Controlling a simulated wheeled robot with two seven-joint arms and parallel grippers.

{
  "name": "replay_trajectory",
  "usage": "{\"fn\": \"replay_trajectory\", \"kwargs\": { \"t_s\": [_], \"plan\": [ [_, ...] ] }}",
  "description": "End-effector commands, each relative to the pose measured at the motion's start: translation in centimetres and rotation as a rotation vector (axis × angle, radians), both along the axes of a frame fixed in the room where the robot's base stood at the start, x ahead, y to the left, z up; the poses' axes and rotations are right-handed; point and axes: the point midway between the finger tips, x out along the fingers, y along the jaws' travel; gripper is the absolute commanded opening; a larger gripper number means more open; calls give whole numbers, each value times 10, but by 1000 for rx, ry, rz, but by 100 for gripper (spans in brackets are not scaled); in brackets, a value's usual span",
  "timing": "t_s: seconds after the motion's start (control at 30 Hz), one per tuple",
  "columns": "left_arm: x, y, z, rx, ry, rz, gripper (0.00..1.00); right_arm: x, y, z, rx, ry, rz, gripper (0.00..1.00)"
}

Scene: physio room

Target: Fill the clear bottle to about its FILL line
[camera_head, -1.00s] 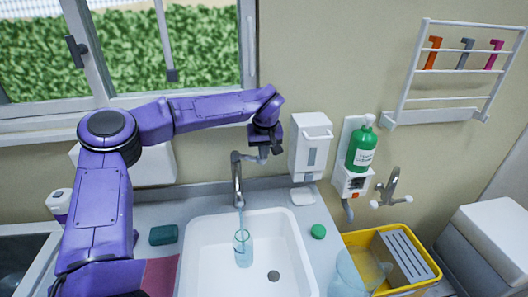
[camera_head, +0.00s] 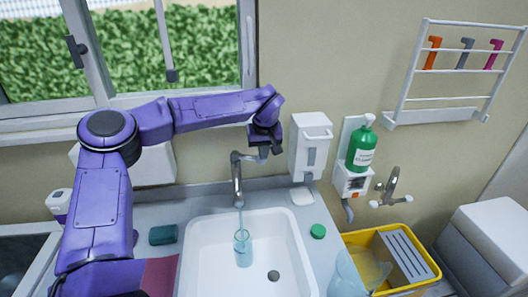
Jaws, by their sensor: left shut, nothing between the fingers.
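The clear bottle (camera_head: 243,250) stands upright in the white sink (camera_head: 203,268), under the tap (camera_head: 237,178). A thin stream of water runs from the spout into its mouth. Bluish water shows inside it, but the level and the FILL line are too small to read. My left gripper (camera_head: 264,154) is shut and empty at the tap's lever, above and behind the bottle. Whether the fingers touch the lever I cannot tell. My right gripper is not in view.
A green cap (camera_head: 318,231) lies on the counter right of the sink. A clear jug (camera_head: 347,275) stands beside a yellow crate (camera_head: 427,265). A green cleaner bottle (camera_head: 362,148) hangs on the wall. A dark green sponge (camera_head: 163,235) lies left of the sink.

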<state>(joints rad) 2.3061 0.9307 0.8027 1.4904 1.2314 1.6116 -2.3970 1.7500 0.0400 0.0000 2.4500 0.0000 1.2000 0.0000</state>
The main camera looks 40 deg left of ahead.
Motion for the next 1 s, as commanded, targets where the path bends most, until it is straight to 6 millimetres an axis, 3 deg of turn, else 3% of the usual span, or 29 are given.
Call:
{"fn": "replay_trajectory", "kwargs": {
  "t_s": [0.53, 0.83, 0.9, 1.0],
  "plan": [
    [-1, 0, 1, 1, 6, 1, 0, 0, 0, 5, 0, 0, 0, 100],
    [1, -10, 54, 1, 1, 1, 0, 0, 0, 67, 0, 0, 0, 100],
    [2, -16, 54, 4, -6, 0, 0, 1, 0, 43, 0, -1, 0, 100],
    [1, -25, 75, 3, -6, 0, 0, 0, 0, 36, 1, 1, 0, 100]
  ]
}}
